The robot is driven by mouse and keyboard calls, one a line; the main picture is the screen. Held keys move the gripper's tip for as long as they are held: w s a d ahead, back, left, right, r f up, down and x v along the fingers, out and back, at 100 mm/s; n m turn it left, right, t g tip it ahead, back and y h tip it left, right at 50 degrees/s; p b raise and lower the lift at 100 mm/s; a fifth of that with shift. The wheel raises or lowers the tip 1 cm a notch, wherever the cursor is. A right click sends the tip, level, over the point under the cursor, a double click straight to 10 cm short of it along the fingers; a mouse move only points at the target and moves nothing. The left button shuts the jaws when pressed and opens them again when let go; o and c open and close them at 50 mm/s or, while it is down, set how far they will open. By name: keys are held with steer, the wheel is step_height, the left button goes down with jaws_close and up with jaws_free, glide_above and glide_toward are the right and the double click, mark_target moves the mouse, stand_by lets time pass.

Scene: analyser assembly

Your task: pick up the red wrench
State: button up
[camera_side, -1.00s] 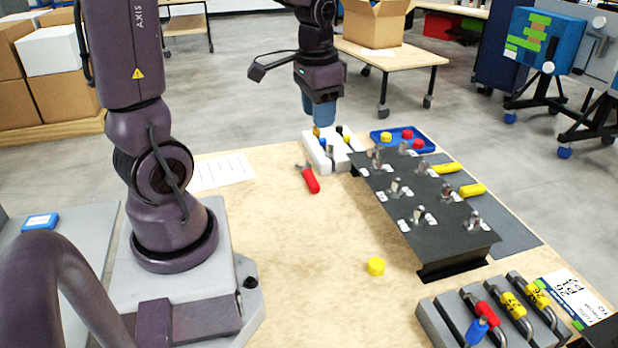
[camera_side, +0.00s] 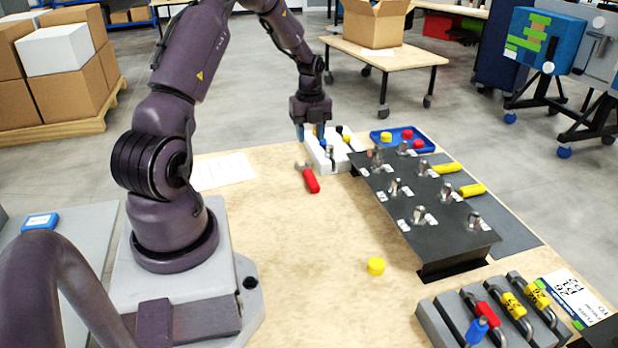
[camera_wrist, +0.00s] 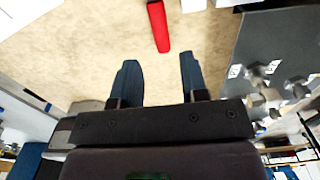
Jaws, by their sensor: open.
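The red wrench (camera_side: 310,180) lies on the wooden table, with its red handle toward the front and its metal head toward the white block. In the wrist view the red handle (camera_wrist: 158,26) shows at the top centre, beyond my fingertips, and the metal head is out of frame. My gripper (camera_side: 310,132) is behind the wrench and above the table in the side view, near the white block. Its two blue fingers (camera_wrist: 158,68) are apart with nothing between them.
A white block (camera_side: 319,154) with small coloured parts stands just behind the wrench. A black raised panel (camera_side: 440,236) with metal fittings is to the right. A blue tray (camera_side: 376,138) is at the back. A yellow cap (camera_side: 376,266) lies in front; the table around it is clear.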

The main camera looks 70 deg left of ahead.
mark_target(309, 173)
steer(key=f, duration=1.2)
steer(key=shift+s+d, duration=0.1)
steer(key=shift+s, duration=0.1)
steer(key=shift+c, duration=0.4)
jaws_close()
